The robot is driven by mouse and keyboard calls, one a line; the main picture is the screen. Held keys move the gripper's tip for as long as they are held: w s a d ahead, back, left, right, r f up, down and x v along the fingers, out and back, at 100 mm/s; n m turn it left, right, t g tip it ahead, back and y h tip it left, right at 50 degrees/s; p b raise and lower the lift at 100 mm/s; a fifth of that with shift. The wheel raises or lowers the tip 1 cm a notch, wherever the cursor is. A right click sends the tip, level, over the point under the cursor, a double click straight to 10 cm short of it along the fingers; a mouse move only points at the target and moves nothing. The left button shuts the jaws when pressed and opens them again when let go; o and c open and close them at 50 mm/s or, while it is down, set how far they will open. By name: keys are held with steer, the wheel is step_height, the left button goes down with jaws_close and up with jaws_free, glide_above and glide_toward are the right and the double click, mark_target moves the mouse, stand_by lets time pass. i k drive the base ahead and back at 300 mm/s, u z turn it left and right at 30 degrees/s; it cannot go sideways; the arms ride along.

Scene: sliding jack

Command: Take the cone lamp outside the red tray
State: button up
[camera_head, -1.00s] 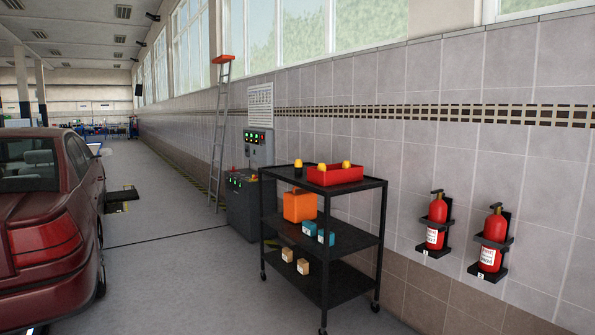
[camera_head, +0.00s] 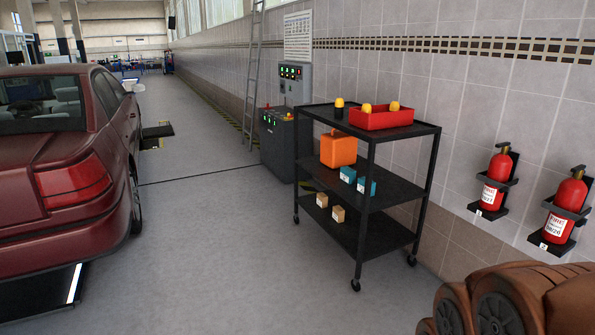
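The cone lamp outside the red tray (camera_head: 339,106) stands upright on the top shelf of the black cart. It has a yellow-orange top and a dark base, and it is just left of the tray, apart from it. The red tray (camera_head: 388,121) sits on the same shelf. Two more lamps are in the tray, a left one (camera_head: 367,107) and a right one (camera_head: 394,105); only their yellow tops show above the rim. My gripper is not in view.
The black cart (camera_head: 408,189) stands near the tiled wall, with an orange container (camera_head: 339,149), blue boxes (camera_head: 366,186) and small brown boxes (camera_head: 338,214) lower down. Fire extinguishers (camera_head: 565,210) hang at right. A red car (camera_head: 65,170) is at left. The floor between is clear.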

mark_target(340, 102)
steer(key=u, duration=0.2)
steer(key=i, duration=1.85)
steer(key=u, duration=0.15)
steer(key=i, duration=2.75)
steer(key=z, duration=0.1)
